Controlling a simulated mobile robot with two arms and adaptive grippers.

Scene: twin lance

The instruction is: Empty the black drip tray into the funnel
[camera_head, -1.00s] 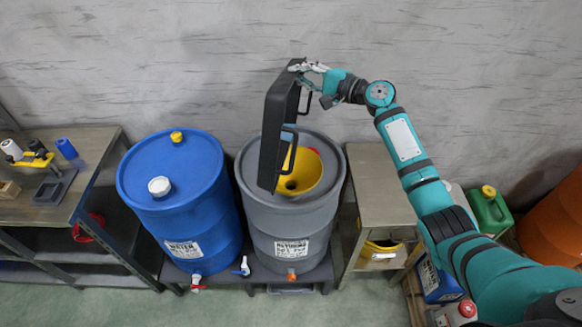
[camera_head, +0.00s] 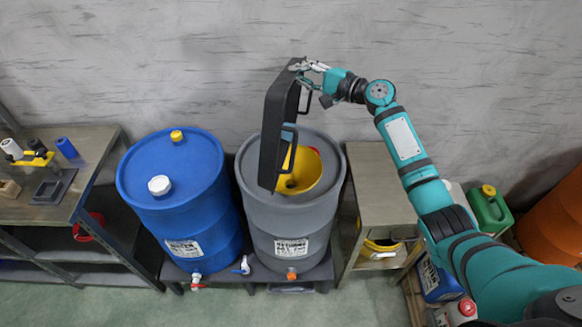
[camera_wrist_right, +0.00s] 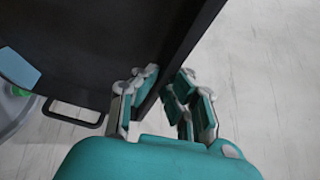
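The black drip tray (camera_head: 272,135) is tipped steeply on its side above the grey drum (camera_head: 253,215). The yellow funnel (camera_head: 306,172) sits in the drum's top, partly hidden behind the tray. My right gripper (camera_head: 300,66) is at the tray's far upper end. In the right wrist view, its fingers (camera_wrist_right: 158,95) stand either side of the tray's edge (camera_wrist_right: 178,60) and are closed on it. A teal patch (camera_head: 289,129) shows on the tray's right side; I cannot tell whether it is part of my left gripper. The tray's contents cannot be seen.
A blue drum (camera_head: 178,195) stands left of the grey drum. A metal workbench (camera_head: 95,150) with small items is at far left. The wall is behind.

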